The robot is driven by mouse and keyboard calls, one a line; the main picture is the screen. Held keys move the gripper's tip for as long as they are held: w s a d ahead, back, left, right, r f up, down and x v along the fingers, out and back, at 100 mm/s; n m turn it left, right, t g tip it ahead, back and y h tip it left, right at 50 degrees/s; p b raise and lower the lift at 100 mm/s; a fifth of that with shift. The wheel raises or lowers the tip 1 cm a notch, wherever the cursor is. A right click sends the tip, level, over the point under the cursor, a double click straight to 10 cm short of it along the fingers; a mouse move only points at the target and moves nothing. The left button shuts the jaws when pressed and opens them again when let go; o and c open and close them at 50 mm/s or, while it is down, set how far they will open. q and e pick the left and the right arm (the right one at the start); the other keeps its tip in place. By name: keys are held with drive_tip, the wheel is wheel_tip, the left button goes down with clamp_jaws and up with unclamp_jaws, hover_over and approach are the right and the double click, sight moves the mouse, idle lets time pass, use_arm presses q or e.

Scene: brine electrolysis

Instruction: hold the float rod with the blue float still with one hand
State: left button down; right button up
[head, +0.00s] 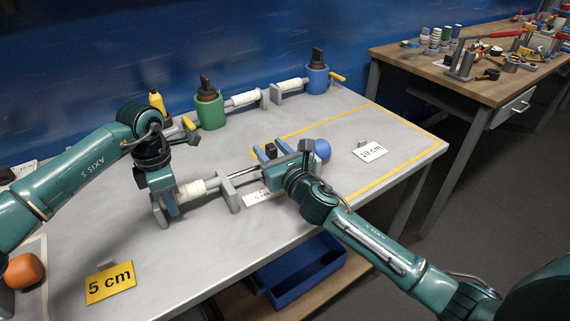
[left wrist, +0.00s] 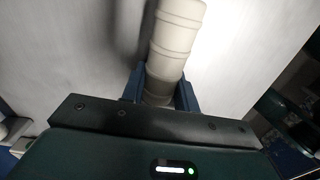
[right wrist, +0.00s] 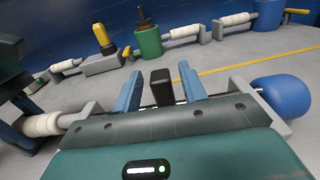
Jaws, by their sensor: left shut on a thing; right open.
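The float rod (head: 240,177) lies level across grey upright supports near the table's front. Its white ribbed grip (head: 193,190) is at the left end and its blue float (head: 322,149) at the right. My left gripper (head: 173,203) is shut on the white ribbed grip, which also shows between the fingers in the left wrist view (left wrist: 172,50). My right gripper (right wrist: 158,82) is open at the rod between the supports, near the float. A dark upright block (right wrist: 162,88) shows between its fingers. The right hand hides part of the rod in the head view.
A green cup (head: 209,111) and a blue cup (head: 317,80) stand at the back with other white-gripped rods. A "5 cm" card (head: 109,283) and a "10 cm" card (head: 370,151) stand on the table. A blue bin (head: 300,272) is below the front edge.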

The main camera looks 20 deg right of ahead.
drive_tip(key=v, duration=1)
drive_tip(key=shift+w, duration=0.1)
use_arm(q)
drive_tip(key=c, duration=1)
unclamp_jaws()
wheel_tip(320, 180, up, 12)
